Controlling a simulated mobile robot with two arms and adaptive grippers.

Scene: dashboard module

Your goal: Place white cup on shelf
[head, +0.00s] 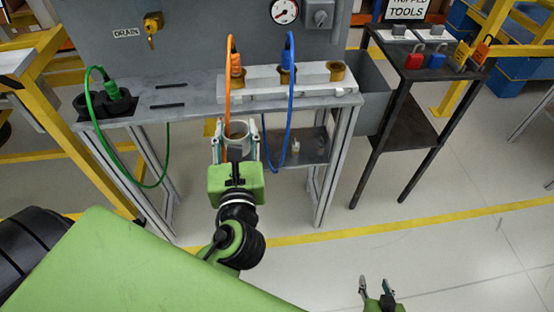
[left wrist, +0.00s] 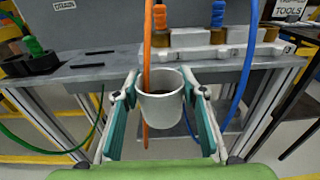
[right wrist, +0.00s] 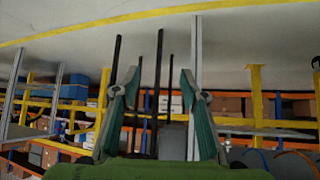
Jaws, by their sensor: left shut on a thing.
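The white cup (head: 237,141) is held upright between the fingers of my left gripper (head: 237,150), in front of the bench's front edge. In the left wrist view the cup (left wrist: 160,110) sits between the two teal fingers with its open top up. A dark lower shelf (head: 312,158) lies under the bench, right of and beyond the cup. My right gripper (head: 377,287) is at the bottom right of the head view, over open floor. Its fingers are apart and empty in the right wrist view (right wrist: 155,80).
A green cable (head: 167,150) hangs at left. A small pale object (head: 296,146) is on the shelf. A dark stand (head: 425,75) holds padlocks.

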